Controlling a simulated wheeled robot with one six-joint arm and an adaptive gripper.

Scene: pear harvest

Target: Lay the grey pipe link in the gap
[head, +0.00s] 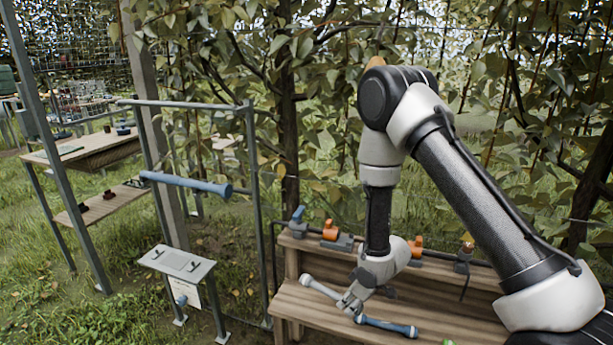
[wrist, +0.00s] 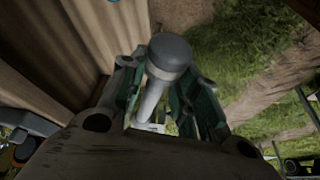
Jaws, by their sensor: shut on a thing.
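The grey pipe link (head: 319,287) is a pale rod with a darker grey end cap, at the left of the lower bench step. My gripper (head: 352,303) is shut on it near its right end, low over the bench in the head view. In the wrist view the link (wrist: 165,65) stands between my green-padded fingers (wrist: 157,103), cap toward the camera. I cannot tell whether it touches the bench. A dark pipe line (head: 436,256) with fittings runs along the upper step. My arm hides part of that line, and I cannot make out the gap.
A blue pipe link (head: 388,327) lies on the bench just right of my gripper. Orange-handled valves (head: 330,231) and a blue-handled valve (head: 297,222) stand on the upper step (head: 292,264). A small grey stand (head: 177,262) and a metal frame with a blue pipe (head: 186,183) are left.

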